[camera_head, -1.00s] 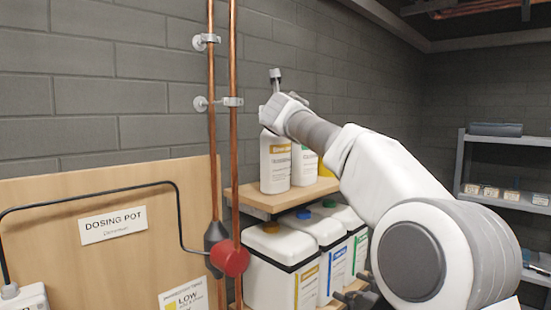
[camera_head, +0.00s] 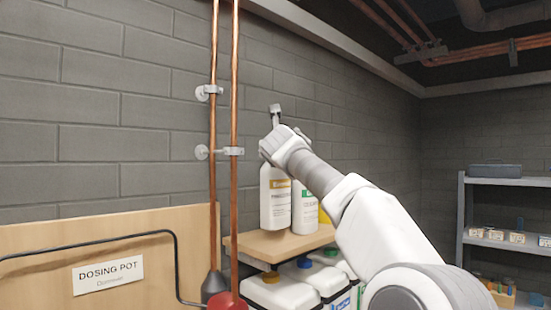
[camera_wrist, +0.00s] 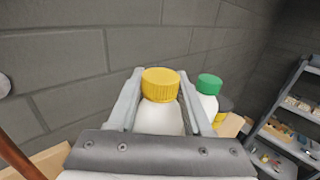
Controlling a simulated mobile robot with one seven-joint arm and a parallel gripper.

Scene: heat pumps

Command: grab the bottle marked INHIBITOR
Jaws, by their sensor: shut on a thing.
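A white bottle with a yellow label band (camera_head: 275,200) hangs in my gripper (camera_head: 272,158) at the left end of the wooden shelf. Its printing is too small to read surely as INHIBITOR. In the wrist view its yellow cap (camera_wrist: 160,84) and white shoulder sit between my two fingers (camera_wrist: 160,100), which are shut on it. Its base appears slightly above the shelf board. In the head view my gripper hides its top.
A green-banded white bottle (camera_head: 305,208) stands close to the right on the shelf (camera_head: 262,244); its green cap (camera_wrist: 209,84) shows in the wrist view. White containers (camera_head: 283,291) stand below. Copper pipes (camera_head: 234,100) run upright at the left. A rack (camera_head: 500,182) stands far right.

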